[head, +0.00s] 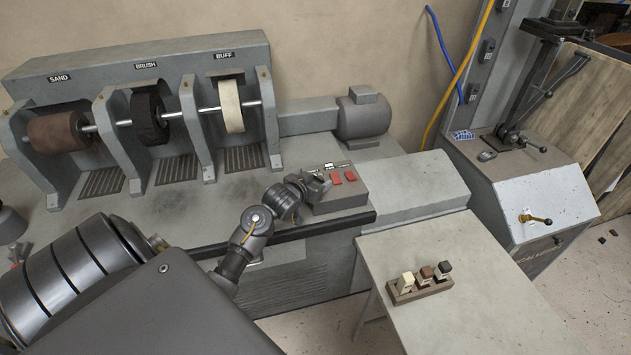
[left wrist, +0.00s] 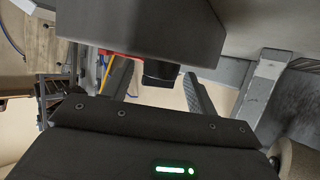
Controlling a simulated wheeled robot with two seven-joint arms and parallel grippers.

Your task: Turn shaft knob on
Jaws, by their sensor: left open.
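The grey control box (head: 343,199) sits at the front of the grinding machine, with two red switches on top and a small green indicator. My left gripper (head: 318,185) is at the left side of this box, in front of its switch face. In the left wrist view the dark underside of the box (left wrist: 140,25) fills the top. A black knob (left wrist: 160,75) sticks out from it between the two fingers of my left gripper (left wrist: 157,88). The fingers are open and apart from the knob on both sides. The gripper hides the knob in the head view. My right gripper is out of view.
Sanding, brush and buff wheels (head: 150,118) sit on a shaft behind the gripper, with a motor (head: 363,113) at right. A side table (head: 460,310) at front right holds a rack of small blocks (head: 420,290). A press cabinet (head: 535,200) stands farther right.

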